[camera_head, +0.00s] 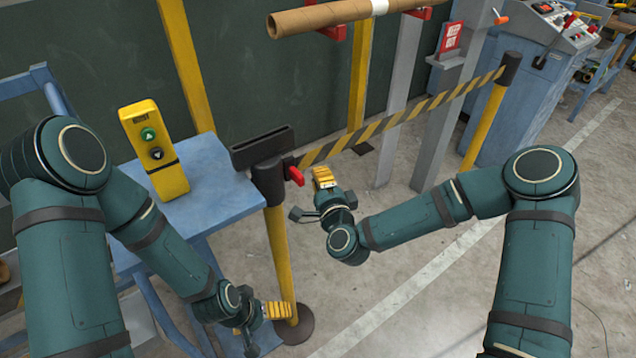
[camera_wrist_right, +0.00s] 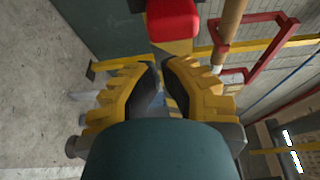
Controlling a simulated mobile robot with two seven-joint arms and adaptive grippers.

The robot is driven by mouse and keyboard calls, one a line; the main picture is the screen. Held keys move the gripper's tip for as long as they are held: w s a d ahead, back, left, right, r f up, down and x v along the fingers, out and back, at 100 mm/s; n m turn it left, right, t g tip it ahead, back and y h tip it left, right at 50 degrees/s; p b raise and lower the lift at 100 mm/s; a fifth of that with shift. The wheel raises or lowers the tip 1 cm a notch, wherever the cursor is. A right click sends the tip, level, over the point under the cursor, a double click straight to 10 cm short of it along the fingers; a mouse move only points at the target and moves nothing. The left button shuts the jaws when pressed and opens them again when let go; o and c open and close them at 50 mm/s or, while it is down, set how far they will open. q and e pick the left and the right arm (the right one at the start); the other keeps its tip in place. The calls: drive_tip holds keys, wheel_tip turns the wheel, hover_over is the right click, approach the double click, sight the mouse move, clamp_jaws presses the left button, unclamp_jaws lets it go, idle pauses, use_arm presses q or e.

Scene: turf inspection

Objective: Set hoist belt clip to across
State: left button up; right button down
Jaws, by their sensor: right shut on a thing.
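The yellow-and-black striped hoist belt (camera_head: 400,117) stretches between a near post (camera_head: 280,245) and a far post (camera_head: 487,120). A red tab (camera_head: 296,175), which I take as the belt clip, sits at the near post's dark head. My right gripper (camera_head: 324,178) is just right of it, below the belt, fingers pointing up. In the right wrist view the red tab (camera_wrist_right: 172,18) lies just beyond the close-set fingertips (camera_wrist_right: 161,75); the contact is not clearly visible. My left gripper (camera_head: 277,310) is low beside the near post's foot; its jaw opening is unclear.
A blue table (camera_head: 215,185) at left carries a yellow hoist control box (camera_head: 153,150). A brown roll (camera_head: 325,17) rests on red brackets behind. Open floor (camera_head: 400,290) lies at lower middle.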

drive_tip(key=d+p+v, duration=0.1)
drive_tip(key=v, duration=0.8)
drive_tip(key=shift+s+d, duration=0.15)
drive_tip(key=shift+d, duration=0.1)
drive_tip(key=s+a+f+n+g+y, duration=0.1)
drive_tip(key=s+f+n+g, duration=0.25)
drive_tip(key=f, duration=0.35)
drive_tip(key=s+a+f+n+g+y, duration=0.1)
drive_tip(key=s+a+f+n+g, duration=0.1)
drive_tip(key=f+n+g, duration=0.35)
drive_tip(key=s+d+f+n+g+h, duration=0.2)
drive_tip(key=s+d+f+n+g, duration=0.2)
drive_tip(key=s, duration=0.6)
wheel_tip(320, 180, down, 4)
drive_tip(key=d+g, duration=0.2)
drive_tip(key=shift+r+n+g, duration=0.2)
drive_tip(key=shift+n+g, duration=0.2)
drive_tip(key=shift+s+a, duration=0.1)
